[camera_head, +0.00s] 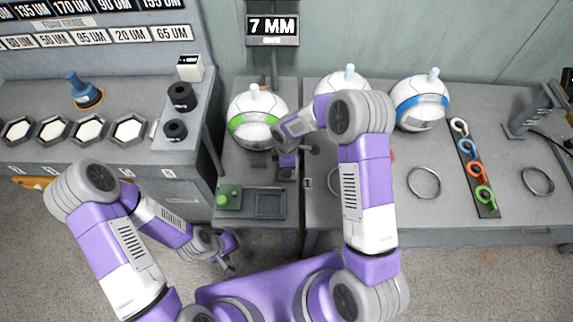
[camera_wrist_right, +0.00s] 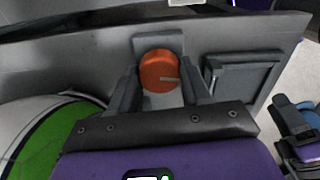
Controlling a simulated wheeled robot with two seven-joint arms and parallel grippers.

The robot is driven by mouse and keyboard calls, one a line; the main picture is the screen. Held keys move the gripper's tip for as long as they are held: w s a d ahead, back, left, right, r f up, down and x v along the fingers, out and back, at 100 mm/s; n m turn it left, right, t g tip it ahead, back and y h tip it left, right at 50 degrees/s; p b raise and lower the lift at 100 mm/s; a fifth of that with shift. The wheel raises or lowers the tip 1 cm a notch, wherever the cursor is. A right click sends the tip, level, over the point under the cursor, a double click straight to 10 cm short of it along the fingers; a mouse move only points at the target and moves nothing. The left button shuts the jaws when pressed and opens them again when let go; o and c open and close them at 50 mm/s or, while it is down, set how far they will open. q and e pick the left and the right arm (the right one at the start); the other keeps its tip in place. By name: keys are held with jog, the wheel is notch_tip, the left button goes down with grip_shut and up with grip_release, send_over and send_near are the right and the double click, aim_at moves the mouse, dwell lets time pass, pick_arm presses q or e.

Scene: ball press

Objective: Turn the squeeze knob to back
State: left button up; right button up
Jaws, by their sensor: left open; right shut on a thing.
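The squeeze knob (camera_wrist_right: 158,68) is a round orange dial with a pale pointer line toward the picture's right, seen in the right wrist view on a grey panel. My right gripper (camera_head: 286,172) is shut on it, with one finger on each side. In the head view the knob is hidden by the gripper. A ball with a green band (camera_head: 254,118) sits on the machine behind the gripper, and its green band also shows at the lower left of the wrist view. My left gripper (camera_head: 226,258) is open and empty, low in front of the left counter.
A green button block (camera_head: 229,196) and a shallow grey tray (camera_head: 271,204) lie in front of the right gripper. A blue-banded ball (camera_head: 420,103) and a rack of coloured hooks (camera_head: 474,168) stand at right. A "7 MM" sign (camera_head: 272,27) hangs behind. Floor around the left gripper is clear.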

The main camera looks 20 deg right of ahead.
jog(key=shift+n, duration=0.9)
jog(key=o, duration=1.1)
jog(key=shift+c, duration=0.2)
notch_tip(320, 180, up, 8)
jog(key=shift+f+p, duration=0.2)
jog(key=shift+p, duration=0.7)
